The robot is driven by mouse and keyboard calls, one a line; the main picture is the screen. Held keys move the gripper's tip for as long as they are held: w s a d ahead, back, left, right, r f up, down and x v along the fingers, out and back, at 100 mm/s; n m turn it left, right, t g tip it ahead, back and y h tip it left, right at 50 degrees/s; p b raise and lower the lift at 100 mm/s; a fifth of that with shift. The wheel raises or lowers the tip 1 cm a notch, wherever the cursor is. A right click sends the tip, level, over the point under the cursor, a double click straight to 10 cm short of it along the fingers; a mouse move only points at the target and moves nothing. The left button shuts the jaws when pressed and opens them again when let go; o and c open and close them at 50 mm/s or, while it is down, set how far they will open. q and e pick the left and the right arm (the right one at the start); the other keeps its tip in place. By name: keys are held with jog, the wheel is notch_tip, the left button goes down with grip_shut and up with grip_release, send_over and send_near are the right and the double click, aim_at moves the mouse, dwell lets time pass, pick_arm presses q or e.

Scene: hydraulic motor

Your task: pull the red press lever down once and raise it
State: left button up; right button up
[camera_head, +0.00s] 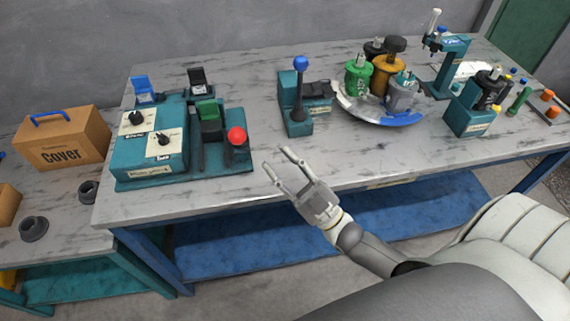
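A red ball knob (236,135), the only red lever-like part I see, sits at the right front corner of a teal control unit (150,158) on the table. Its short dark stem shows only partly. My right gripper (276,159) is open and empty, its two fingers apart. In the picture it is right of and slightly below the red knob, near the table's front edge, and not touching it. My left gripper is not in view.
A blue-knobbed lever (301,64) stands on a teal base behind my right gripper. A round tray (372,118) with several coloured cylinders and a teal press (446,65) stand farther right. A cardboard box (64,140) is at left. The table front between is clear.

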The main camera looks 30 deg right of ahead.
jog(key=shift+s+d, duration=0.2)
jog(key=shift+s, duration=0.3)
